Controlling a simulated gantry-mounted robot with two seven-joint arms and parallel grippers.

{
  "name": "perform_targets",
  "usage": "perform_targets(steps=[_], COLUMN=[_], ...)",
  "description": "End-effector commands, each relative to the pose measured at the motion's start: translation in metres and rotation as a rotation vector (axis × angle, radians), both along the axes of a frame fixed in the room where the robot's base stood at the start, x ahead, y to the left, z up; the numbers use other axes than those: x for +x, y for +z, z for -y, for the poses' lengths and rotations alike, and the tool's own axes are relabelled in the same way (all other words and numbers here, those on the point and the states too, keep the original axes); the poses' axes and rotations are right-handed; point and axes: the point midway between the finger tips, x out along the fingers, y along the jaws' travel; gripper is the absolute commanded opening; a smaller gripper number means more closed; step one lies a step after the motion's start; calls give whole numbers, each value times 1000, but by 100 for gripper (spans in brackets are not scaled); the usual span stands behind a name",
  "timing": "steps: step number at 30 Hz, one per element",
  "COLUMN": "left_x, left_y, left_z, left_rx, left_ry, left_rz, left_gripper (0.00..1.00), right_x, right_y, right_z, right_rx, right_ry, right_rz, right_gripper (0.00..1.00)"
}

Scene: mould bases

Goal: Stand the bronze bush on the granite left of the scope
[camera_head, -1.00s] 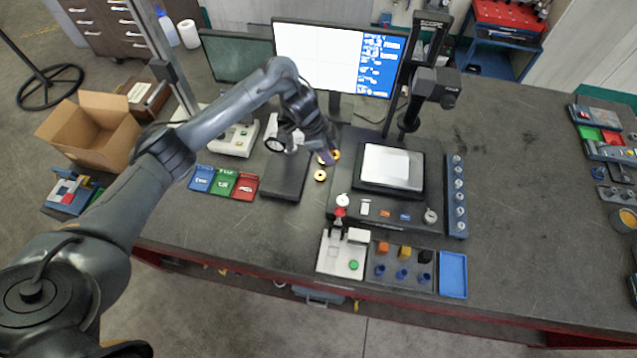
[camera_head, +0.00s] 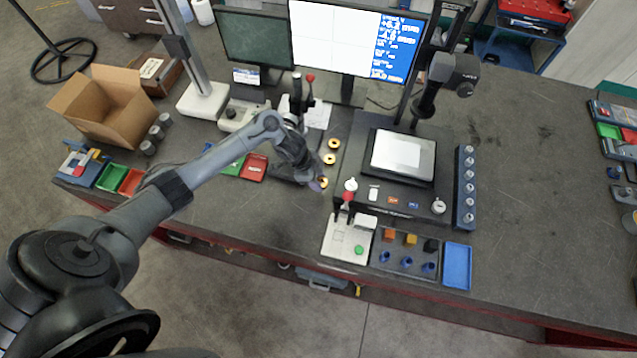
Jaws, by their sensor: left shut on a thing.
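My left gripper (camera_head: 317,184) is low near the right edge of the dark granite slab and is shut on a bronze bush (camera_head: 323,183), mostly hidden by the fingers. Two more bronze bushes, a far one (camera_head: 334,143) and a nearer one (camera_head: 330,158), stand on the bench in a row behind it. The granite (camera_head: 285,177) lies left of the scope, largely covered by my arm. The scope (camera_head: 383,178) has a pale lit stage (camera_head: 403,154) and an overhead camera head (camera_head: 453,72). Whether the held bush touches anything is unclear. My right gripper is not in view.
A white fixture (camera_head: 345,245) with a red-knobbed clamp stands just in front of the scope. A block tray (camera_head: 405,258), a blue tray (camera_head: 457,266) and a blue pin rack (camera_head: 466,188) are to the right. A red bin (camera_head: 253,167) is left.

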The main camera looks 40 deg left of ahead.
Motion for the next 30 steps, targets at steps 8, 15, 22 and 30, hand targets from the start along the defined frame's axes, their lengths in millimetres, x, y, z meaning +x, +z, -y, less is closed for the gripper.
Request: perform_targets(steps=[8, 15, 22, 30], left_x=[0, 0, 1, 0], left_y=[-21, -46, -47, -49], left_z=[1, 0, 0, 0], left_rx=[-2, -1, -1, 0], left_ry=[1, 1, -1, 0], left_rz=[-2, 0, 1, 0], left_gripper=[0, 0, 0, 56], right_x=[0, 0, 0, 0], right_y=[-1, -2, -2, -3], right_z=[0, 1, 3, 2], right_rx=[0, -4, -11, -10], right_ry=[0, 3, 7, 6], right_rz=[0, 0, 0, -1], right_gripper=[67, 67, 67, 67])
